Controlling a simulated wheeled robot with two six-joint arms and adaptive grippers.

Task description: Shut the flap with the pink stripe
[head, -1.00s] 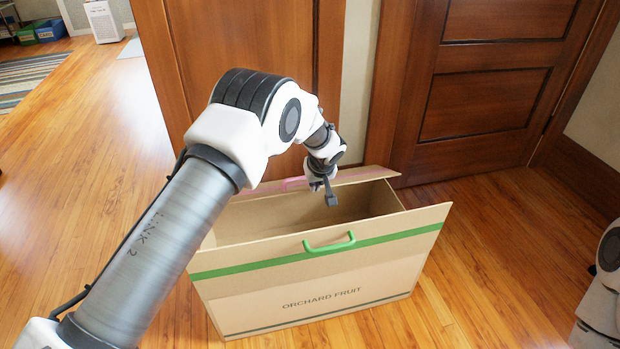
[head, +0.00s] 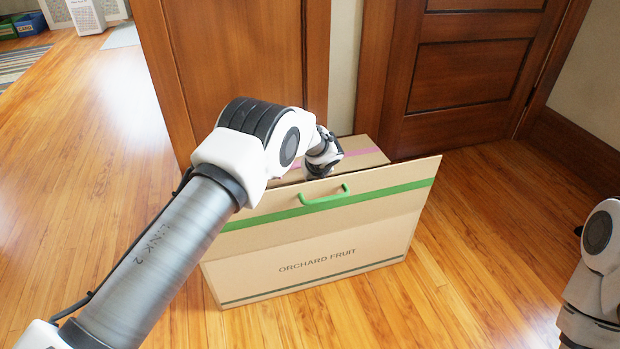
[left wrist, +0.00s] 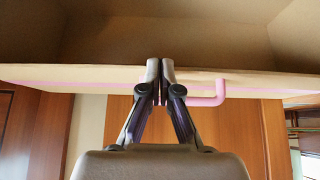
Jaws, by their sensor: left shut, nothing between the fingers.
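The cardboard box (head: 310,268), marked ORCHARD FRUIT, stands on the floor. The flap with the pink stripe (head: 362,154) is on its far side, its striped face partly visible behind the raised near flap. Its exact tilt is hard to read. In the left wrist view, the flap's edge (left wrist: 60,76) crosses the picture, with its pink handle (left wrist: 208,100) just right of the fingers. My left gripper (left wrist: 160,66) is shut and empty, its tips at the flap's edge; contact is unclear. In the head view its fingers are hidden behind the near flap. My right gripper is out of view.
The near flap with a green stripe and green handle (head: 326,197) stands up between me and the box opening. Wooden doors (head: 470,75) are close behind the box. The wooden floor (head: 480,270) is clear to its right.

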